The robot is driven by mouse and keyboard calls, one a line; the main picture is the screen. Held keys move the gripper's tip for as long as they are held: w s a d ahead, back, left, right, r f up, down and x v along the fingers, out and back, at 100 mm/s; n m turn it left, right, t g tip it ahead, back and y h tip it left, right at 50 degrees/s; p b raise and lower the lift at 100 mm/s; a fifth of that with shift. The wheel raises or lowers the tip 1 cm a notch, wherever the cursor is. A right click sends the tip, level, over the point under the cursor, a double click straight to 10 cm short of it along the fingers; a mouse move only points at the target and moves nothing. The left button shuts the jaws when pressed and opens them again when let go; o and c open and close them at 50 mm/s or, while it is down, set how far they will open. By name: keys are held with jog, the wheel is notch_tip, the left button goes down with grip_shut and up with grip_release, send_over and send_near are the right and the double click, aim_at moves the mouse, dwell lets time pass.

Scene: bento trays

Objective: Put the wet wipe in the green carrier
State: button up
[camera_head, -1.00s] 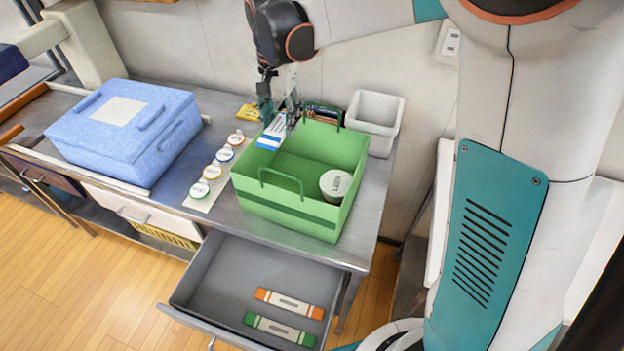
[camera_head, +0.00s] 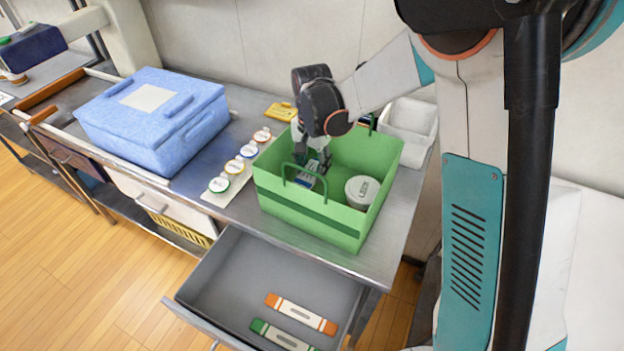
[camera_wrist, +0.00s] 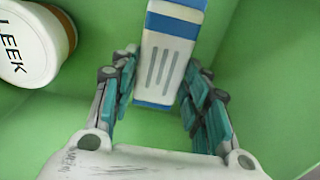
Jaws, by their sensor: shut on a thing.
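The green carrier (camera_head: 310,217) stands on the metal counter, with its handles up. My gripper (camera_head: 312,168) is down inside the carrier, near its left side. It is shut on the wet wipe (camera_head: 306,180), a blue and white packet. In the wrist view the wet wipe (camera_wrist: 165,62) shows between the fingers of my gripper (camera_wrist: 165,85), with green carrier walls around it. Whether the packet touches the carrier floor I cannot tell. The arm hides part of the carrier's back.
A white cup labelled LEEK (camera_head: 362,191) stands in the carrier's right part. A blue box (camera_head: 150,120) and a row of round-lidded items (camera_head: 233,166) are to the left. A white bin (camera_head: 408,125) stands behind right. The open drawer (camera_head: 262,275) in front holds two wrapped bars.

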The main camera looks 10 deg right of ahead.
aim_at(312, 177)
jog(key=shift+f+b, duration=0.65)
jog(key=shift+f, duration=1.45)
jog(key=shift+f, duration=0.2)
jog(key=o, duration=0.8)
